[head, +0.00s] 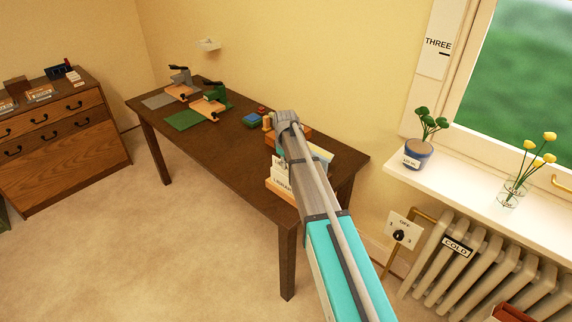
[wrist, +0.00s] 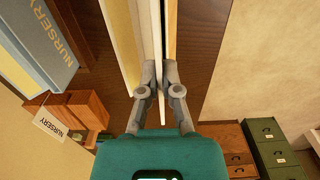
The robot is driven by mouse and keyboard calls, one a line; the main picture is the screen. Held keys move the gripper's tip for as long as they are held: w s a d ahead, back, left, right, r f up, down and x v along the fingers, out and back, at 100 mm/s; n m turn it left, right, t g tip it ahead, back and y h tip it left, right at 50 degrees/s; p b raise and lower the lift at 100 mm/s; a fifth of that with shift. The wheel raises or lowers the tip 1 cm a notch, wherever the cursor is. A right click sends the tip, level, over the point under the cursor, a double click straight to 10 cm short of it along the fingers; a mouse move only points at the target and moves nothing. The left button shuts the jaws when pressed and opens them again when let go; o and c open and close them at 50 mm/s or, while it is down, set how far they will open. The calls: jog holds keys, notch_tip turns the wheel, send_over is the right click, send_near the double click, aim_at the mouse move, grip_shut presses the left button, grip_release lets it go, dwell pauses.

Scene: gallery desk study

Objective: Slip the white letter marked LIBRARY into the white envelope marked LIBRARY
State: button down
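In the head view my arm reaches over the dark desk to the letter rack near its right end. My gripper (head: 284,120) hides part of the rack's contents. A white piece marked LIBRARY (head: 282,181) stands at the rack's front; I take it for the envelope. In the wrist view my gripper (wrist: 160,68) has its fingers close together on a thin white sheet (wrist: 159,25), seen edge-on. Its marking is not visible, so I cannot confirm it is the LIBRARY letter. A cream panel (wrist: 121,45) stands just left of the fingers, apart from the sheet.
A grey-blue NURSERY item (wrist: 47,45) and a wooden block labelled NURSERY (wrist: 86,110) show left in the wrist view. Two presses with green (head: 186,119) and grey (head: 158,101) mats stand farther left on the desk (head: 235,150). Its middle front is clear. A windowsill (head: 455,190) lies right.

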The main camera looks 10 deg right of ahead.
jog(key=c, duration=0.7)
grip_release()
dwell(0.3)
jog(key=s+m, duration=0.2)
jog(key=s, duration=0.7)
jog(key=s+m, duration=0.2)
jog(key=s, duration=0.8)
jog(key=s+m, duration=0.3)
jog(key=s, duration=0.7)
jog(key=shift+s+d, duration=0.15)
